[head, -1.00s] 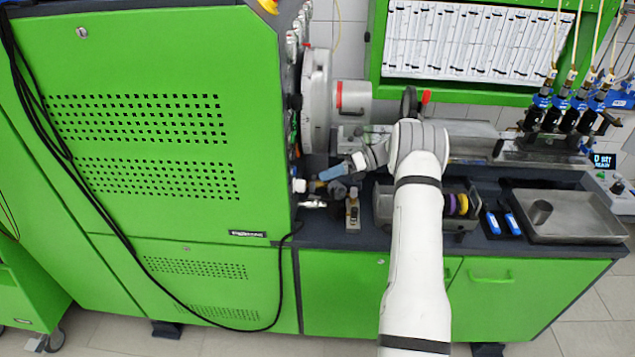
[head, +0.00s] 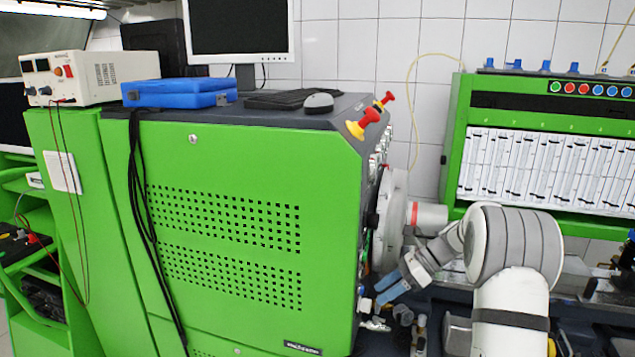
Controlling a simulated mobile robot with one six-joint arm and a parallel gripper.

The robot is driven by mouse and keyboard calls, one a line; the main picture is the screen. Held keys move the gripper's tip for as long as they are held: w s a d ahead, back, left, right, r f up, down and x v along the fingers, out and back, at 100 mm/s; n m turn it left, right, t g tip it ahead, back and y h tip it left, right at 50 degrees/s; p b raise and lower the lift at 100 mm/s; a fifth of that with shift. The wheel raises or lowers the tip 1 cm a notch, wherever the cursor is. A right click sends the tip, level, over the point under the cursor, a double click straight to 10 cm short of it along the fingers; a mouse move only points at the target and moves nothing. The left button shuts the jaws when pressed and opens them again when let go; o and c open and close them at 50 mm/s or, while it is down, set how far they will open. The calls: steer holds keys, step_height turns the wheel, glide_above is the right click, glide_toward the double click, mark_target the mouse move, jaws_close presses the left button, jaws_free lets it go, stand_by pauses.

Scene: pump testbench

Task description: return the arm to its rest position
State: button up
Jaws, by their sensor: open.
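My white arm (head: 512,300) rises from the lower right of the head view and bends left at a large grey-banded joint. My gripper (head: 378,293) has blue fingers, spread apart, and points left and down toward the right side of the green test bench cabinet (head: 250,150). No object is seen between the fingers. The fingertips are close to a small white fitting (head: 365,305) on the cabinet's side; whether they touch it I cannot tell.
A grey round housing with a red-ringed cylinder (head: 427,216) is just behind the wrist. Small fittings (head: 402,315) stand on the dark worktop below. A green-framed tube panel (head: 545,170) is behind the arm. A monitor (head: 240,30) and blue case (head: 178,92) top the cabinet.

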steer(key=s+a+r+n+h, duration=0.25)
steer(key=s+r+n, duration=0.2)
steer(key=s, duration=0.35)
steer(key=s+a+r+n+h, duration=0.1)
steer(key=s+r+n+h, duration=0.25)
steer(key=s+n, duration=0.4)
steer(key=s+d+f+n+t+h+b, duration=0.1)
steer(key=s+n+t+h, duration=0.3)
steer(key=s+n, duration=0.5)
steer(key=s+f, duration=0.1)
steer(key=s, duration=0.6)
steer(key=shift+s+d, duration=0.15)
steer(key=shift+c, duration=0.5)
